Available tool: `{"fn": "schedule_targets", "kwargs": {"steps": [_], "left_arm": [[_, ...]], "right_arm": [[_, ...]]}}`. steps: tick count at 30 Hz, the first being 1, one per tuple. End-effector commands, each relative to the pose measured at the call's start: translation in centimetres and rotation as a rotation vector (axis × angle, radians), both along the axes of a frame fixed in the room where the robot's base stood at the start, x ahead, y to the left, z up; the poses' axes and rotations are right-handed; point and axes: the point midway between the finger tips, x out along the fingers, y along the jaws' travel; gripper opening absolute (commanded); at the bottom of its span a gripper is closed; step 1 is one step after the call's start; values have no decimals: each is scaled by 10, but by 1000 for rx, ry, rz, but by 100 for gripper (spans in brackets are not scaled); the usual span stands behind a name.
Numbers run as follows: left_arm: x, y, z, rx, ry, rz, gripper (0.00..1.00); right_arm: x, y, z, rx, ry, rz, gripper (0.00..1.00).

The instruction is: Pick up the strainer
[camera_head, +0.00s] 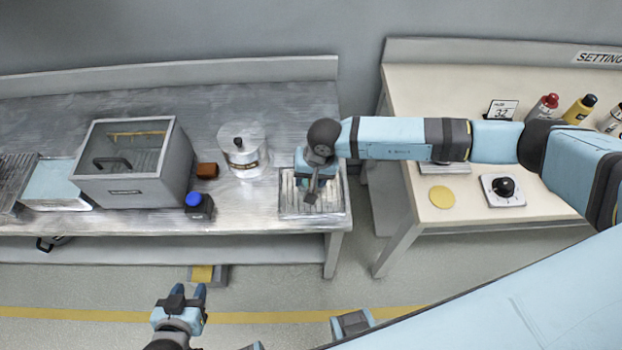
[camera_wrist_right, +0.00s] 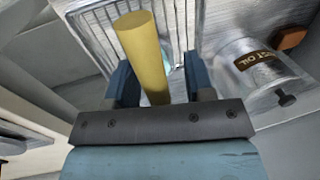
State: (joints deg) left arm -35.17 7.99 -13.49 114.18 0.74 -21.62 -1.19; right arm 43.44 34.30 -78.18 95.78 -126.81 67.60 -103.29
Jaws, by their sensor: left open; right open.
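A thick yellow cylinder (camera_wrist_right: 146,55), which looks like the strainer's handle, rises between the two fingers of my right gripper (camera_wrist_right: 158,64) in the right wrist view. The fingers are apart on either side of it. I cannot tell whether either finger touches it. The strainer's basket cannot be made out. In the head view my right gripper (camera_head: 311,190) points down over the ribbed metal tray (camera_head: 333,208) and hides what is beneath it. My left gripper (camera_head: 183,294) is open and empty in front of the workbench.
On the metal bench, an oil canister (camera_head: 243,155) stands left of the tray; it also shows in the wrist view (camera_wrist_right: 245,75). A blue-capped bottle (camera_head: 199,205), a brown block (camera_head: 207,170) and a windowed box (camera_head: 135,180) stand further left. A cream table (camera_head: 440,80) is at right.

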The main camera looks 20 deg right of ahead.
Motion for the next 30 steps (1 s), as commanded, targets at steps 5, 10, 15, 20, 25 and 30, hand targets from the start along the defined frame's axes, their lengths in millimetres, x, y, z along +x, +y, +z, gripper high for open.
{"fn": "schedule_targets", "kwargs": {"steps": [5, 10, 15, 20, 25, 30], "left_arm": [[0, 0, 0, 0, 0, 0, 43], [0, 0, 0, 0, 0, 0, 43], [0, 0, 0, 0, 0, 0, 43], [0, 0, 0, 0, -1, 0, 43], [0, 0, -1, 0, -1, 0, 43], [0, 0, -5, 0, -1, 1, 43]], "right_arm": [[0, 0, 0, 0, 0, 0, 26], [0, 0, 0, 0, 0, 0, 0], [1, 0, 2, 1, -2, 0, 0], [1, 0, 3, 1, -2, 0, 0], [1, 1, 12, 3, -4, 0, 0], [2, 0, 38, 2, -6, 1, 0]]}}
